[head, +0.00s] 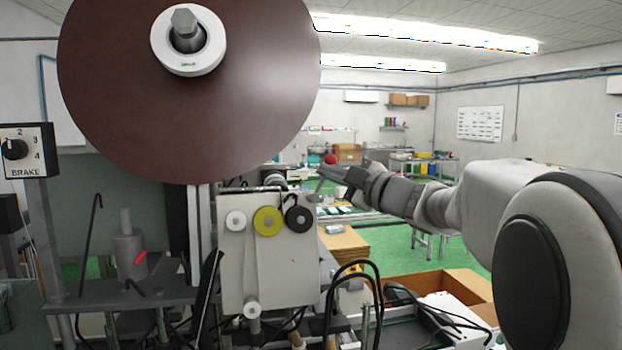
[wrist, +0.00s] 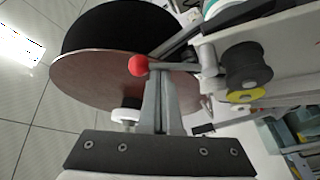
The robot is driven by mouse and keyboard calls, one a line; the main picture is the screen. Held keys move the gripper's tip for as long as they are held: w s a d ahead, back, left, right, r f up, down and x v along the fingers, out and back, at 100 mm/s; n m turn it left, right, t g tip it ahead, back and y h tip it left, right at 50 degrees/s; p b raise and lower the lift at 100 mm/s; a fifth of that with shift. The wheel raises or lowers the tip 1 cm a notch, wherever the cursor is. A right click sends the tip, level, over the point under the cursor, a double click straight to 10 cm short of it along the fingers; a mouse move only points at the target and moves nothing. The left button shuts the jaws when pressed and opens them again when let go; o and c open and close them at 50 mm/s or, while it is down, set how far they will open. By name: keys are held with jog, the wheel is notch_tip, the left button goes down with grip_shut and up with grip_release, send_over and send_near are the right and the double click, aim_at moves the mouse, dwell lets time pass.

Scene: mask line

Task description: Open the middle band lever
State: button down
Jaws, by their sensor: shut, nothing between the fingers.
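A lever with a red ball knob (wrist: 138,65) and a thin grey rod shows in the wrist view, fixed to the machine side near a grey post. I cannot tell from any label that it is the middle band lever. A red ball (head: 330,159) also shows by my fingertips in the head view. My gripper (head: 325,172) is shut and empty, reaching in from the right. In the wrist view its fingertips (wrist: 161,74) lie right at the lever rod, just right of the knob. I cannot tell whether they touch it.
A large brown disc (head: 190,110) stands at the left, above a white panel (head: 262,265) with yellow (head: 267,221) and black rollers (head: 299,219). Black cables and an open cardboard box (head: 440,287) lie below my arm.

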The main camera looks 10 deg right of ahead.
jog(key=m+t+b, duration=0.1)
jog(key=m, duration=0.1)
jog(key=d+f+m+h+b, duration=0.1)
jog(key=m, duration=0.1)
jog(key=m+t+h+b, duration=0.1)
jog(key=m, duration=0.1)
jog(key=shift+s+d+f+t+b, duration=0.1)
jog(key=shift+d+f+t+b, duration=0.2)
jog(key=shift+d, duration=0.1)
dwell(0.3)
